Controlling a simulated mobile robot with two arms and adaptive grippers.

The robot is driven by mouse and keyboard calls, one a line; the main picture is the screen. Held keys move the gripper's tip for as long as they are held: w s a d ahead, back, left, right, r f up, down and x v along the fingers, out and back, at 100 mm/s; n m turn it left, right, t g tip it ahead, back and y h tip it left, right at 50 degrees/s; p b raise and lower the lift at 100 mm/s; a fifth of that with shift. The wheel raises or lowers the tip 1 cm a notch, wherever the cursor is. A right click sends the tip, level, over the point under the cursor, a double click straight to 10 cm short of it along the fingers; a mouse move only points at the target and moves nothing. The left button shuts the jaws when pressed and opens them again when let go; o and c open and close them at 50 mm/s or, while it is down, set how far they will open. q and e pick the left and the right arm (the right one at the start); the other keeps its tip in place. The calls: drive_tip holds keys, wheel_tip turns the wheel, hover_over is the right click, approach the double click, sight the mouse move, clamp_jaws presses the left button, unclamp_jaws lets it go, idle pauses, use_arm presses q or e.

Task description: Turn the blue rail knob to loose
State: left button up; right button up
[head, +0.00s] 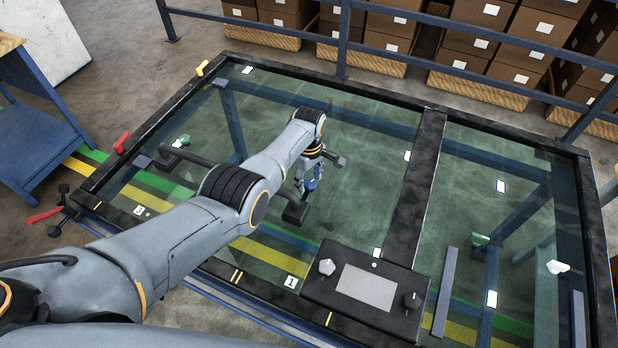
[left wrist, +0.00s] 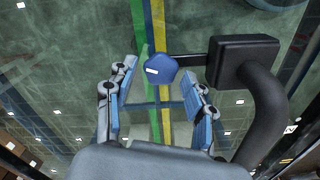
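The blue rail knob (head: 310,186) shows just below my left gripper (head: 308,177) in the head view, partly hidden by it. In the left wrist view the blue knob (left wrist: 161,72) has several flat sides and a short white mark lying nearly level. It appears between the two fingertips of my left gripper (left wrist: 160,80), with a clear gap on each side. The fingers are spread and hold nothing. Whether the tips reach down to the knob's height I cannot tell. My right gripper is in neither view.
A glass panel in a black frame (head: 432,170) lies under the arm. A black control box (head: 345,318) has a white knob (head: 327,267) and a black knob (head: 411,300). A red handle (head: 121,143) and a yellow one (head: 202,68) sit at the edge. Boxes stand behind a blue railing.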

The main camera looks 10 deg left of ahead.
sight(309, 182)
use_arm(q)
drive_tip(key=shift+w+r, duration=0.1)
drive_tip(key=shift+r, duration=0.55)
wheel_tip(309, 182, up, 11)
drive_tip(key=shift+f, duration=0.15)
drive_tip(key=shift+f, duration=0.1)
idle(0.4)
